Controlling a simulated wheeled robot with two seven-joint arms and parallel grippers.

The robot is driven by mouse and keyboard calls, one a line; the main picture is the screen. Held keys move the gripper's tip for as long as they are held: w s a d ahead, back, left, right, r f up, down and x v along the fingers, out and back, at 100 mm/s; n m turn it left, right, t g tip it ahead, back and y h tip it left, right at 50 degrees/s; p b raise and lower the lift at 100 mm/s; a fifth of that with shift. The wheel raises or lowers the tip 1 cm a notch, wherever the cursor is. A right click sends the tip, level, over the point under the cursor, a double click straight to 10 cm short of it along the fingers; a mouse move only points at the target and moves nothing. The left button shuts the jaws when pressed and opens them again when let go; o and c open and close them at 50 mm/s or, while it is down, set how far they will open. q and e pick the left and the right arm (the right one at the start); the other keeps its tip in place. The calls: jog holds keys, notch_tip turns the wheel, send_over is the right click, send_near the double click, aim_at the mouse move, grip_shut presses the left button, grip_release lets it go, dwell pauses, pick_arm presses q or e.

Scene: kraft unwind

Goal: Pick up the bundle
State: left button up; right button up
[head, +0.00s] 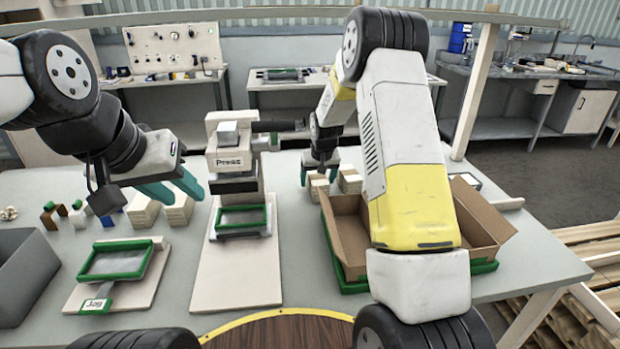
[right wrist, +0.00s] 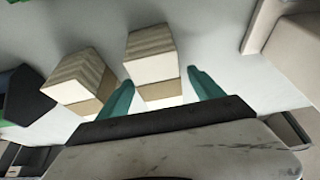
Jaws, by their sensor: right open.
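Two bundles, stacked blocks with pale tops and layered sides, stand side by side on the table beyond the cardboard box. In the head view they are the left bundle (head: 319,189) and the right bundle (head: 350,181). My right gripper (head: 318,176) is open and points down at them. In the right wrist view one bundle (right wrist: 152,62) stands ahead of the gap between the teal fingers (right wrist: 162,92), and the other bundle (right wrist: 78,82) is outside the left finger. I cannot tell whether a finger touches either. My left gripper (head: 172,192) is open, near two similar pale stacks (head: 160,212).
The open cardboard box (head: 345,232) sits in a green-edged tray (head: 352,284) at right. The press (head: 236,165) stands mid-table, left of my right gripper. A green-framed board (head: 117,262) and a grey bin (head: 22,272) are at left. Small coloured blocks (head: 77,215) stand behind the board.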

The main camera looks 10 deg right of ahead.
jog(key=shift+f, duration=0.25)
jog(key=shift+c, duration=0.5)
jog(key=c, duration=1.5)
